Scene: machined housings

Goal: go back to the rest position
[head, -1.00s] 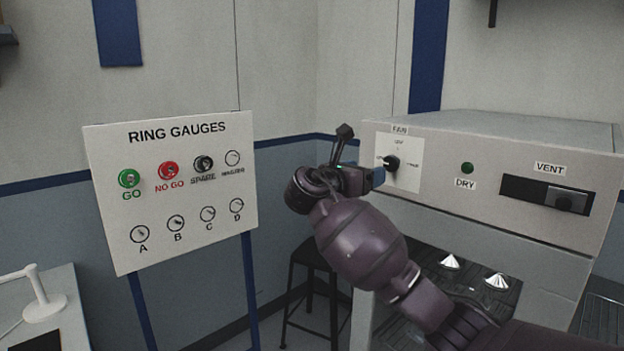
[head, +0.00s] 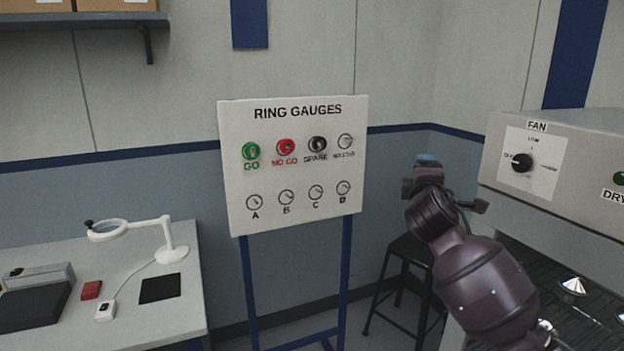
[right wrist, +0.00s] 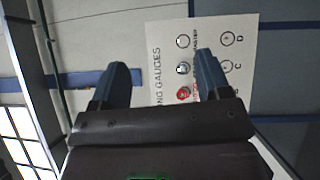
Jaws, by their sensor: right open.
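My right arm comes in from the lower right in the head view, and its gripper (head: 428,165) is raised between the gauge board and the grey machine. In the right wrist view the right gripper (right wrist: 160,80) shows two blue fingers set wide apart with nothing between them. The ring gauges board (head: 292,222) stands left of that gripper, apart from it. The board also shows sideways beyond the fingers in the right wrist view (right wrist: 222,58). My left gripper is in neither view.
The grey machine (head: 588,135) with a fan knob (head: 521,162) stands at the right, close to my right arm. A black stool (head: 408,255) is behind the arm. A workbench (head: 205,262) with a magnifier lamp (head: 172,250) is at the left, under a wall shelf (head: 85,20).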

